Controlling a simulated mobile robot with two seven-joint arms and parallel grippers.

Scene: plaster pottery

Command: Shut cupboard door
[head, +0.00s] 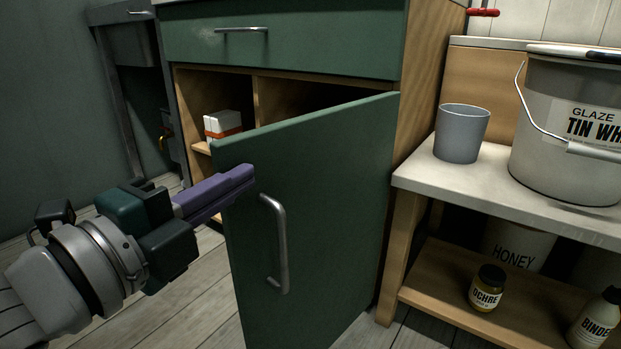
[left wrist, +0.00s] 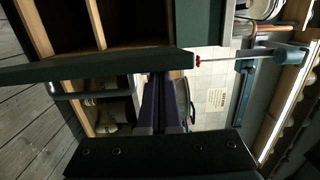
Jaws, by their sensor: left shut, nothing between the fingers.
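The green cupboard (head: 360,48) stands in the middle of the head view with its door (head: 335,180) swung partway open, hinged at the right. The door's front face and metal handle (head: 280,245) show. My left gripper (head: 250,174) comes in from the left with its purple fingers shut and empty. Its tips overlap the door's front near the upper free corner, above and left of the handle; I cannot tell whether they touch. In the left wrist view the fingers (left wrist: 162,80) point at the door (left wrist: 90,66), seen nearly edge-on. My right gripper is not in view.
A white box (head: 222,123) sits inside the cupboard on a shelf. To the right, a bench (head: 480,190) holds a grey cup (head: 462,133) and a glaze bucket (head: 560,150), with jars on its lower shelf. Plank floor shows left of the door.

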